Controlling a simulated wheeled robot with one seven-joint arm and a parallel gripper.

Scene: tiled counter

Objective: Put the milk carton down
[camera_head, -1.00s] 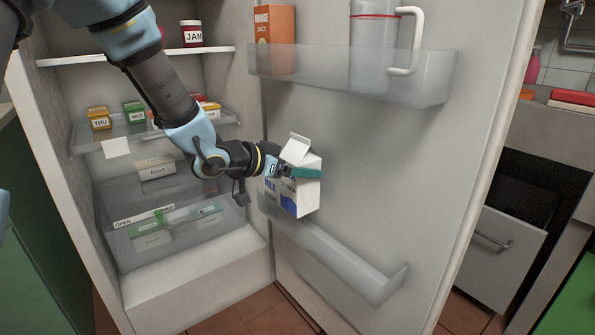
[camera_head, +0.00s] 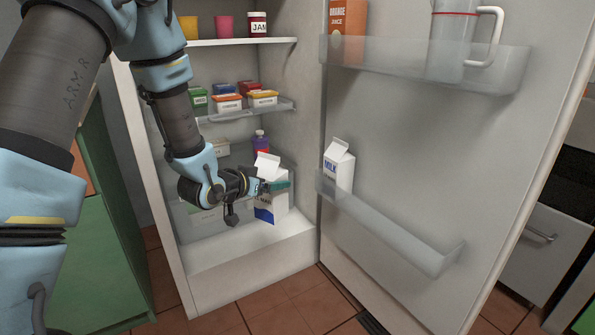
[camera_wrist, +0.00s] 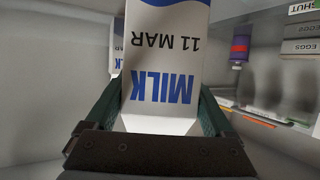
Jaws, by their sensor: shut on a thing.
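A white milk carton with blue print (camera_head: 268,208) is between the jaws of my gripper (camera_head: 275,186), which is shut on it. It is roughly upright, in front of the fridge interior and left of the open door. I cannot tell whether its base touches the fridge floor. In the wrist view the carton (camera_wrist: 165,60) fills the space between the green fingers, its "MILK 11 MAR" print upside down. A second milk carton (camera_head: 339,168) stands upright in the lower door bin (camera_head: 385,232); part of it also shows in the wrist view (camera_wrist: 116,52).
A purple bottle (camera_head: 262,140) stands behind the held carton. The fridge's pale bottom ledge (camera_head: 250,248) looks clear. The door bin is empty to the right of the second carton. Small labelled boxes (camera_head: 227,103) sit on the middle shelf; an orange juice carton (camera_head: 347,18) is in the upper bin.

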